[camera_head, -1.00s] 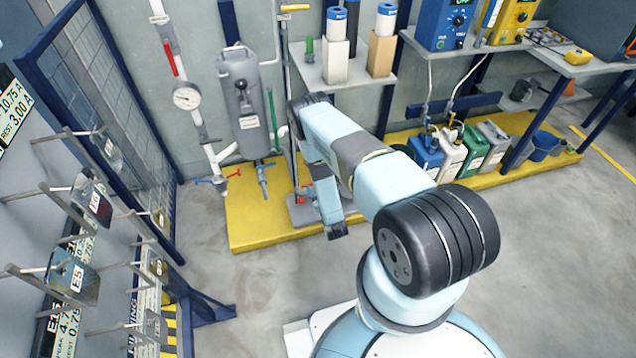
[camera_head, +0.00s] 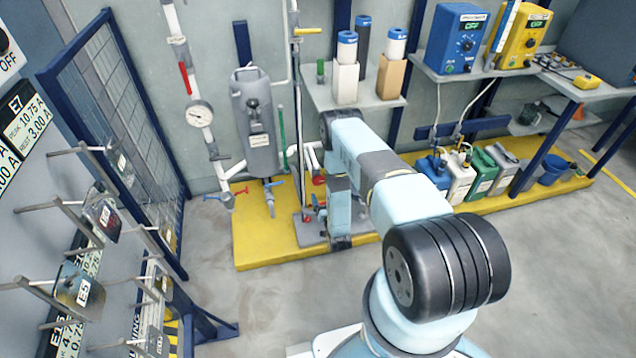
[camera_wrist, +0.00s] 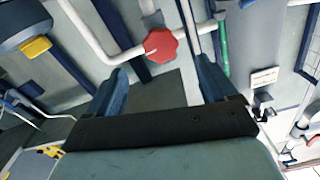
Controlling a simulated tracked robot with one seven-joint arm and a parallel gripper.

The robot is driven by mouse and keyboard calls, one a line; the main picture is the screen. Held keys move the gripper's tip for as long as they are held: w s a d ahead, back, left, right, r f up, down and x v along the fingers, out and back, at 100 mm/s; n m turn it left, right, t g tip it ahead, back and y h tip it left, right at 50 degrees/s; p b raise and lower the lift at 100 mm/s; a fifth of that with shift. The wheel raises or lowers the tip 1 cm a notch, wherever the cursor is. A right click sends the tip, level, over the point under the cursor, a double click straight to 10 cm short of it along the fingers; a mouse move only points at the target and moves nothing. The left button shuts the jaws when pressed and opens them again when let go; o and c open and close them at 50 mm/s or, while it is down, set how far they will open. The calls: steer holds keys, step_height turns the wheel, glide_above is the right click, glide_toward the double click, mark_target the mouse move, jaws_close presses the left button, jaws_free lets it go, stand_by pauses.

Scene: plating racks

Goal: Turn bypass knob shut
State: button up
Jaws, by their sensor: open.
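A red octagonal knob (camera_wrist: 160,45) sits on white pipework in the wrist view, beyond my fingertips and roughly centred between them. My gripper (camera_wrist: 161,70) is open and empty, with one dark blue finger on each side of the picture and a clear gap to the knob. In the head view, a red part (camera_head: 319,180) on the white pipe beside my forearm looks like the same knob. My fingertips are hidden or too small to make out there. The knob's turn position cannot be read.
A grey tank (camera_head: 254,125) with red and blue taps below it stands left of my arm, near a pressure gauge (camera_head: 199,114). A yellow platform (camera_head: 262,240) runs along the wall, with several jugs at right. A rack with hanging plates (camera_head: 78,290) is at left; the floor between is clear.

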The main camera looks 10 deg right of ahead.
mark_target(319, 182)
steer(key=w, duration=1)
steer(key=shift+w, duration=0.25)
steer(key=shift+c, duration=0.3)
steer(key=c, duration=0.9)
